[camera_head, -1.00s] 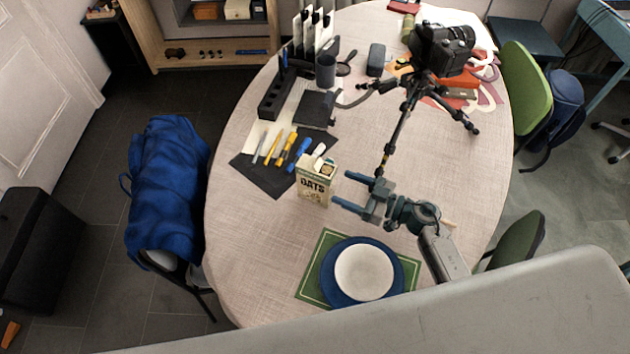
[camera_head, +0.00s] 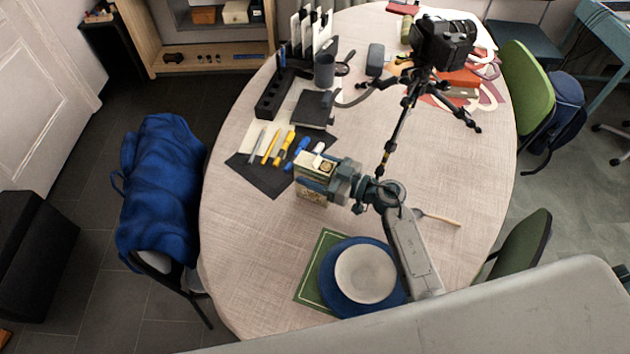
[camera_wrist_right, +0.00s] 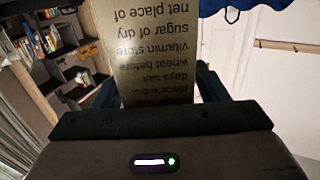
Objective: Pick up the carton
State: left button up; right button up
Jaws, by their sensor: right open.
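The carton (camera_head: 316,166), a small beige oats box, stands upright on the table near the front edge of a dark mat. My right gripper (camera_head: 325,182) is open, with its fingers reaching around the carton from the right; part of the carton's front is hidden by a finger. In the right wrist view the carton (camera_wrist_right: 155,50) fills the space between the fingers, its printed side facing the camera. Whether the fingers touch it I cannot tell. My left gripper is not in view.
A blue plate with a white bowl (camera_head: 365,274) sits on a green placemat (camera_head: 311,285) in front of the carton. Pens and markers (camera_head: 270,146) lie on the dark mat behind it. A camera tripod (camera_head: 398,125) stands behind the right arm. Bare table lies left of the placemat.

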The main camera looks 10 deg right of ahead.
jog(key=c, duration=1.3)
jog(key=shift+o, duration=0.2)
jog(key=shift+r, duration=0.1)
